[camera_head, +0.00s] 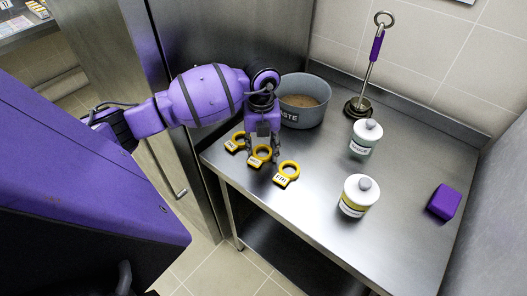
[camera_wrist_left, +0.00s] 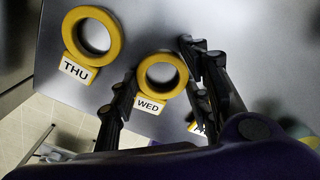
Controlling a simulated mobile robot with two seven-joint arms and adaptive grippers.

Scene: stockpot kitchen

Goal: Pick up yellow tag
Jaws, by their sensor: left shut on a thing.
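Three yellow ring tags with white labels lie in a row near the counter's front left edge. The middle one, the WED tag (camera_head: 258,163), also shows in the left wrist view (camera_wrist_left: 183,72). My left gripper (camera_head: 262,151) reaches down over it, with one finger on each side, and is shut on it. I cannot tell whether it touches the counter. The THU tag (camera_wrist_left: 117,44) is beside it, free of the fingers. Another yellow tag (camera_head: 287,174) lies to the right in the head view; the wrist view mostly hides it. My right gripper is not in view.
A grey waste tub (camera_head: 304,112) stands close behind my left gripper. Two lidded jars (camera_head: 357,195) (camera_head: 366,137), a purple block (camera_head: 444,202) and a purple-handled tool (camera_head: 375,50) stand farther right. The steel counter (camera_head: 300,220) is clear at its front middle.

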